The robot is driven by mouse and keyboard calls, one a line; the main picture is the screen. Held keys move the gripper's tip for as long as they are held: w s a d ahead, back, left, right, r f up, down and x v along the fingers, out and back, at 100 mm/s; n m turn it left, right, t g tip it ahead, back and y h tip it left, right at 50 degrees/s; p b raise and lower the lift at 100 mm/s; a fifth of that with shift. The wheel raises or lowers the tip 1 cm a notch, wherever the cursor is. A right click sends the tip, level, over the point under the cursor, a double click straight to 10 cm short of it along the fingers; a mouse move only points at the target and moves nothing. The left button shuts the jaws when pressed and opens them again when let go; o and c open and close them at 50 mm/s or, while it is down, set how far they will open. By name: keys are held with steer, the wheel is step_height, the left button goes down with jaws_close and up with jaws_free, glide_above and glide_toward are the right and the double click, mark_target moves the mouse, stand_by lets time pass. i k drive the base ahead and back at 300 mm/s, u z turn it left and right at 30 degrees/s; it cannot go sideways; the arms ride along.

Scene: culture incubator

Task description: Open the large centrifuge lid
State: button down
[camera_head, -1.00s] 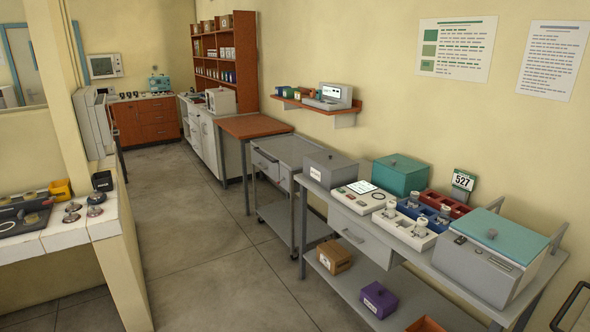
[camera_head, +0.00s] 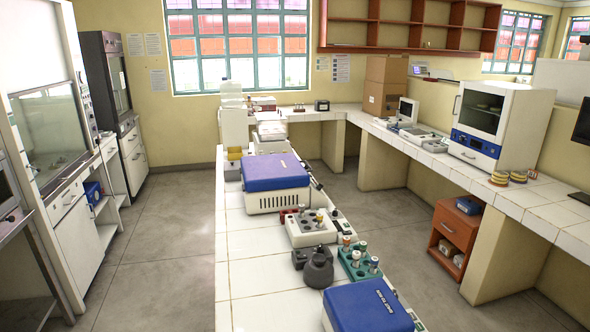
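A large box-shaped device with a blue lid and a cream vented body (camera_head: 274,182) stands on the tiled island bench; it looks like a centrifuge, and its lid is down. A second blue-lidded device (camera_head: 362,306) stands at the near end of the bench, cut off by the bottom edge. Its lid also looks down, with lettering along one edge. I cannot tell for sure which of the two is the large centrifuge. My gripper is not in view.
White containers (camera_head: 233,115) stand at the bench's far end. Floor is clear left of the bench (camera_head: 170,230); an orange cabinet (camera_head: 455,232) stands at right.

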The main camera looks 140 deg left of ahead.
mark_target(266, 172)
steer(key=u, duration=2.65)
steer(key=i, duration=2.8)
